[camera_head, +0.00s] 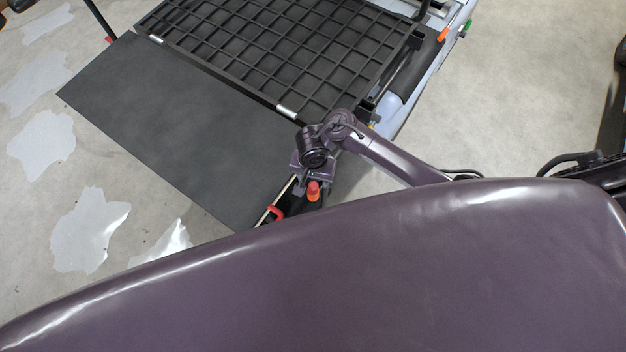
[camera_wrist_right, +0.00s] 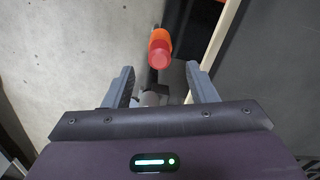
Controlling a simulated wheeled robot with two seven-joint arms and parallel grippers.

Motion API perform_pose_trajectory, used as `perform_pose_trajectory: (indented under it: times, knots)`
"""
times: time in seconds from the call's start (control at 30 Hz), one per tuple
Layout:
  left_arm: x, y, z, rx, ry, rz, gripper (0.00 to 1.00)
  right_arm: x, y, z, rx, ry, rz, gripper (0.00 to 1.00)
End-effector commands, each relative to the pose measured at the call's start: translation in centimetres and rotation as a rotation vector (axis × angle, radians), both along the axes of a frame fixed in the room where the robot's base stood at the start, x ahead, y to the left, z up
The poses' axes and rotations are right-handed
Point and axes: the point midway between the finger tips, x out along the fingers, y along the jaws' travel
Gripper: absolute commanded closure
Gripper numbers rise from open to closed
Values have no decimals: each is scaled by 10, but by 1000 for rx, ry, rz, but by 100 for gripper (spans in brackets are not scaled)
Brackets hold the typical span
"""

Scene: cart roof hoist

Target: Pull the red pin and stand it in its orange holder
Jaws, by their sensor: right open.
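The red pin (camera_head: 313,187) shows as a red knob with an orange part beneath it, in front of my right gripper (camera_head: 308,178). In the right wrist view the red knob (camera_wrist_right: 161,56) faces me, and the orange holder (camera_wrist_right: 160,36) lies directly behind it, in line. The pin appears to stand in the holder; its shaft is hidden. My right gripper (camera_wrist_right: 160,73) is open and empty, its fingers apart on either side, with the knob just beyond the fingertips. My left gripper is not in view.
A dark flat ramp panel (camera_head: 185,125) lies beside a black grid platform (camera_head: 280,50). A red hook-shaped part (camera_head: 276,211) sits near the pin, at a pale edge. My purple body covers the lower picture. Concrete floor is open at left and upper right.

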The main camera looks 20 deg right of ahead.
Motion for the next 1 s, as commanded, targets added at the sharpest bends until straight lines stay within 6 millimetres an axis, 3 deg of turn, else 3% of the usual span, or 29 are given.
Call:
perform_pose_trajectory:
  times: [0.1,0.4,0.57,0.67,0.8,1.0]
  knots:
    - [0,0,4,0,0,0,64,-1,0,9,0,1,-1,48]
    - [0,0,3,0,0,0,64,0,0,10,-1,1,-1,50]
    - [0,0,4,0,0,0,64,1,-1,11,6,-5,50,71]
    - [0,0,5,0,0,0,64,5,-2,13,22,-18,175,84]
    - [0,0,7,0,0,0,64,9,-5,17,54,-48,479,100]
    - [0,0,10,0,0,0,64,13,-9,23,103,-112,993,100]
